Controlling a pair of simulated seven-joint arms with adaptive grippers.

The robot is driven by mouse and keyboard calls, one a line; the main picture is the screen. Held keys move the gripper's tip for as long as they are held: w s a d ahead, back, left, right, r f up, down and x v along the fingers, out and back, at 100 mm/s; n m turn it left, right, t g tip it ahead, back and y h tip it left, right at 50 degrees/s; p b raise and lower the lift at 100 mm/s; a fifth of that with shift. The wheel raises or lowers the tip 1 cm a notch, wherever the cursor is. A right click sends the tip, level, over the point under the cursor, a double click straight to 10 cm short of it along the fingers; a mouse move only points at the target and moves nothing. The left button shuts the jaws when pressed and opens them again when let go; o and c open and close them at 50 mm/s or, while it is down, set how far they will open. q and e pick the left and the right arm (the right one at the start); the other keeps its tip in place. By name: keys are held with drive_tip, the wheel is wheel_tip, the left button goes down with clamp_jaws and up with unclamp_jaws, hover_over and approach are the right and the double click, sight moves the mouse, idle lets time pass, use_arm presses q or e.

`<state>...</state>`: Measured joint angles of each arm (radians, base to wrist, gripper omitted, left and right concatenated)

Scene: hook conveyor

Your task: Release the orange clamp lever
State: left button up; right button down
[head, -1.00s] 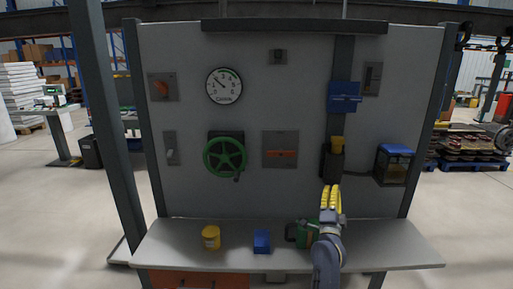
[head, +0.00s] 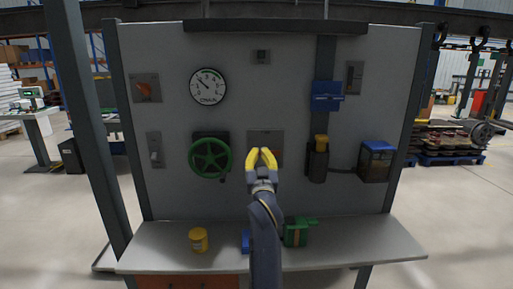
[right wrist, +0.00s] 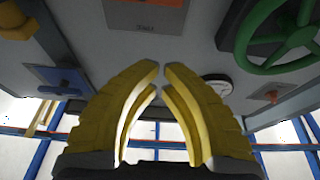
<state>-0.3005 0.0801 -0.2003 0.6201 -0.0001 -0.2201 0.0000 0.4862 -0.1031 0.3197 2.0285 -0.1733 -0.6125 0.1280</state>
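A grey plate (head: 278,136) sits mid-panel. Its horizontal orange lever showed in the earlier head view and is now mostly hidden behind my right gripper (head: 262,153). In the right wrist view the plate (right wrist: 140,17) is at the top edge, with only a sliver of reddish orange. Another orange handle (head: 146,91) is on a plate at the panel's upper left; it also shows small in the right wrist view (right wrist: 268,96). My right gripper's yellow fingers have a narrow gap between the tips and nothing between them. Contact with the panel cannot be told. My left gripper is out of view.
A green handwheel (head: 210,158) is just left of the plate. A black holder (head: 318,163) with a yellow top and a blue-topped box (head: 376,161) are right. A yellow can (head: 198,240), a blue block (head: 245,240) and a green item (head: 296,232) stand on the bench (head: 365,245).

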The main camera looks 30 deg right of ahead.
drive_tip(key=x, duration=0.9)
drive_tip(key=shift+w+d+r, duration=0.15)
drive_tip(key=shift+w+r, duration=0.05)
drive_tip(key=shift+w, duration=0.15)
drive_tip(key=shift+w+f, duration=0.1)
drive_tip(key=shift+f, duration=1.9)
